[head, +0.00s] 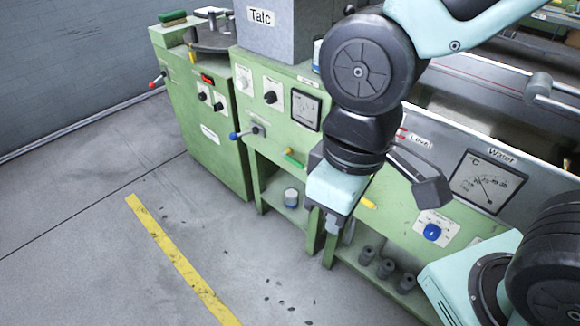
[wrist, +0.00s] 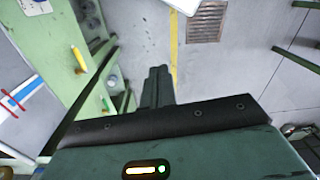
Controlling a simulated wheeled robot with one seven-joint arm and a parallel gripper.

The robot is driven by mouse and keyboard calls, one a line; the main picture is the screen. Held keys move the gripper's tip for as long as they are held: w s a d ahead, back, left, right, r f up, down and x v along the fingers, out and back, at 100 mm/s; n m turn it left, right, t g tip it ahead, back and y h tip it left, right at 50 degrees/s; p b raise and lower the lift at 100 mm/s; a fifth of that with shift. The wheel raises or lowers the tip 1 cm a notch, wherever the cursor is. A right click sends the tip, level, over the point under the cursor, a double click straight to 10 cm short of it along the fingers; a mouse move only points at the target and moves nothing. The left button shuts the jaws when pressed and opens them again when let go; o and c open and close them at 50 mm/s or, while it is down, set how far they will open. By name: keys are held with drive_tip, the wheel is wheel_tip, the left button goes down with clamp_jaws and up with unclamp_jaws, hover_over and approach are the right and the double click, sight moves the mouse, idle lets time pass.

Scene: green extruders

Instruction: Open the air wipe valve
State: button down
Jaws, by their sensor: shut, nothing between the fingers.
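Several coloured valve handles show on the green machine, but no label readable here says air wipe, so I cannot tell which is that valve. A yellow handle (head: 368,203) is just right of my gripper, partly hidden; a yellow handle also shows in the wrist view (wrist: 79,61). A green handle (head: 293,160) is on the panel left of my gripper. A blue-tipped lever (head: 238,135) sits farther left. My gripper (head: 334,222) points down in front of the machine, shut and empty. Its fingers in the wrist view (wrist: 157,80) are together over the floor, apart from the handles.
A blue knob (head: 432,232) and a water gauge (head: 487,182) are at the right. A red-tipped lever (head: 157,79) is at the far left. Grey cylinders (head: 386,268) stand on the lower shelf. The floor (head: 110,240) at left, with a yellow stripe (head: 178,256), is clear.

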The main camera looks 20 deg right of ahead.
drive_tip(key=w+d+f+n+t+h+b, duration=0.1)
drive_tip(key=w+d+f+n+h+b, duration=0.35)
drive_tip(key=w+f+b, duration=0.8)
drive_tip(key=w+d+f+n+h+b, duration=0.1)
drive_tip(key=w+f+n+h+b, duration=0.4)
drive_tip(key=w+f+h+b, duration=1.05)
drive_tip(key=w+a+f+n+t+h, duration=0.1)
drive_tip(key=w+a+f+n+t, duration=0.1)
drive_tip(key=a+f+t, duration=0.3)
drive_tip(key=w+a+f+n+t+b, duration=0.1)
drive_tip(key=w+a+f+n+t, duration=0.1)
drive_tip(key=a+f+n+t, duration=0.2)
wheel_tip(320, 180, down, 3)
drive_tip(key=a+t, duration=0.1)
drive_tip(key=t, duration=0.1)
drive_tip(key=shift+w+a+n+t+h, duration=0.3)
drive_tip(key=shift+a+n+h, duration=0.05)
drive_tip(key=shift+a+h, duration=0.05)
drive_tip(key=shift+d+r, duration=0.1)
drive_tip(key=shift+r, duration=0.05)
drive_tip(key=b, duration=0.5)
approach(293, 161)
drive_tip(key=w+d+r, duration=0.1)
drive_tip(key=d+r, duration=0.1)
drive_tip(key=d, duration=0.2)
drive_tip(key=shift+w+d+r, duration=0.3)
drive_tip(key=shift+w+d, duration=0.25)
